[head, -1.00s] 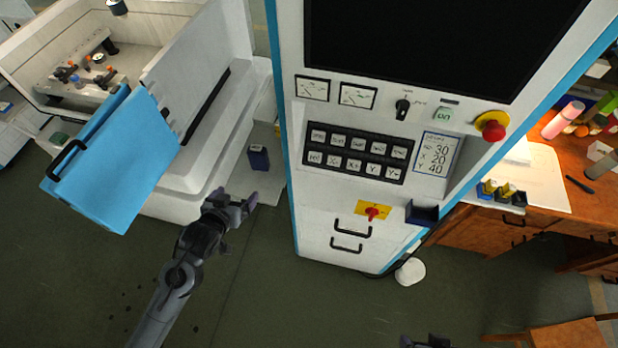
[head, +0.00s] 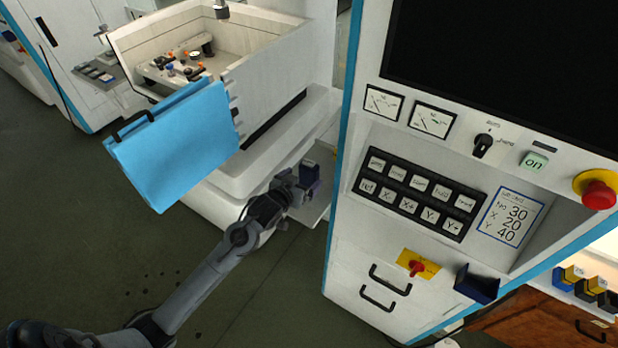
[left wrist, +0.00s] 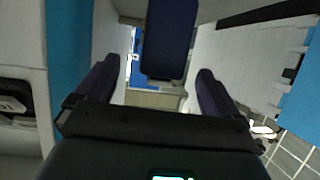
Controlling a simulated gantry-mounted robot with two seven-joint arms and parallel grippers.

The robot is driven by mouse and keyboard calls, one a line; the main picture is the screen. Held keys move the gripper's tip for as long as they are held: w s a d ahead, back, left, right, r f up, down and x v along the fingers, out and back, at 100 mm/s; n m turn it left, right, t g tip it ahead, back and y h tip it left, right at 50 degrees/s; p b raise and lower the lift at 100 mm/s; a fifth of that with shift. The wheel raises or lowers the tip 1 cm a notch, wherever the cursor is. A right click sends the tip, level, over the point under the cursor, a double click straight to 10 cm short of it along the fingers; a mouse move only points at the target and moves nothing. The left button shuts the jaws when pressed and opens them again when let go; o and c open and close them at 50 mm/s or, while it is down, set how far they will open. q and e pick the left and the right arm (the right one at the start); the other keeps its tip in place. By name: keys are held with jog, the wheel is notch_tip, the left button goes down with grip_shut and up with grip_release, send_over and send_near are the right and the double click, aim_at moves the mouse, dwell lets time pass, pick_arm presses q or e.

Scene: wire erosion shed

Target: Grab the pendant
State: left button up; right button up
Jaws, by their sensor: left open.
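The pendant is most likely the small dark blue box (head: 310,170) with a pale patch on its upper part, at the side of the white cabinet in the head view. In the left wrist view the dark blue box (left wrist: 170,38) stands upright ahead, at the top middle. My left gripper (head: 300,185) overlaps the box in the head view and partly hides it. In the left wrist view the left gripper (left wrist: 155,90) is open, its fingers spread left and right below the box, with nothing between the tips. My right gripper is out of view.
The white control cabinet (head: 350,255) stands right of the gripper, with a red stop button (head: 599,194) and an empty-looking dark blue holder (head: 477,284). The white machine with its blue door (head: 185,145) stands left. The floor (head: 70,230) is clear.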

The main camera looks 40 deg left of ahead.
aim_at(306, 174)
pick_arm(q)
jog(key=shift+a+f+x, duration=0.1)
jog(key=shift+x, duration=1.2)
jog(key=shift+a+f+x, duration=0.15)
jog(key=shift+x, duration=1.15)
jog(key=shift+s, duration=0.15)
jog(key=shift+c, duration=0.4)
jog(key=c, duration=1.1)
jog(key=shift+c, duration=0.2)
jog(key=shift+r, duration=0.15)
